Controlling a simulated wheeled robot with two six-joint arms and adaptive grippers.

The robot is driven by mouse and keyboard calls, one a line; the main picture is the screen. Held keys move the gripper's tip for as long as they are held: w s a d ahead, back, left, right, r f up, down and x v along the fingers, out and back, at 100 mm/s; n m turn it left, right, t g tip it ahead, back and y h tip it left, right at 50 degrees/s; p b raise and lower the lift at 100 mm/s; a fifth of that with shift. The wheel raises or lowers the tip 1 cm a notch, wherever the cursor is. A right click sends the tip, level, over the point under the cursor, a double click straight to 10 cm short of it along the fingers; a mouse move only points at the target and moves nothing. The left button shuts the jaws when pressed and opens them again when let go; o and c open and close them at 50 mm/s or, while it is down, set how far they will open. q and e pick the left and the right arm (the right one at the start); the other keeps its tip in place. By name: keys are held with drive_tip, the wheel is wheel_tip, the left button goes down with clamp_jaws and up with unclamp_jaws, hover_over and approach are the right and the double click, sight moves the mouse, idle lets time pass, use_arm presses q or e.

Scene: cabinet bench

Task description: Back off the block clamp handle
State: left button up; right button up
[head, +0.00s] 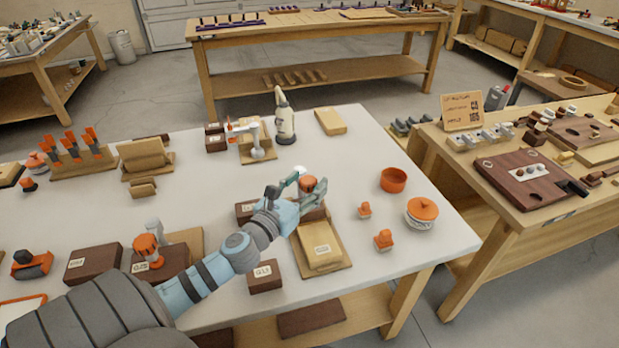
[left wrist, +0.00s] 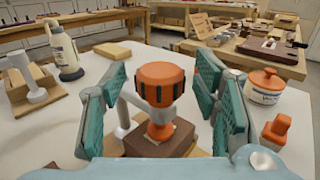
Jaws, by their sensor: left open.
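The block clamp's orange ribbed handle (left wrist: 160,84) stands upright near the middle of the left wrist view. Below it is a narrower orange part, over a brown block (left wrist: 150,138). A whitish clamp arm (left wrist: 127,112) shows to its left. In the head view the handle (head: 308,183) is partly hidden by my gripper. My left gripper (left wrist: 163,98) is open, with its green-padded fingers on either side of the handle. Gaps show between pads and handle, so I see no grip. The left gripper also shows in the head view (head: 300,192). My right gripper is not in view.
A similar orange-knobbed clamp (head: 147,245) stands left, and another clamp (head: 250,138) behind. A white bottle (head: 285,118) stands behind the gripper. An orange bowl (head: 393,180), a lidded jar (head: 421,213) and small orange pieces (head: 383,240) sit right.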

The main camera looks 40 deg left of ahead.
use_arm(q)
drive_tip(key=shift+w+r, duration=0.1)
drive_tip(key=shift+w, duration=0.55)
drive_tip(key=c, duration=1.2)
drive_tip(key=shift+n+y+p, duration=0.3)
drive_tip(key=shift+y+p, duration=0.05)
drive_tip(key=shift+y, duration=0.15)
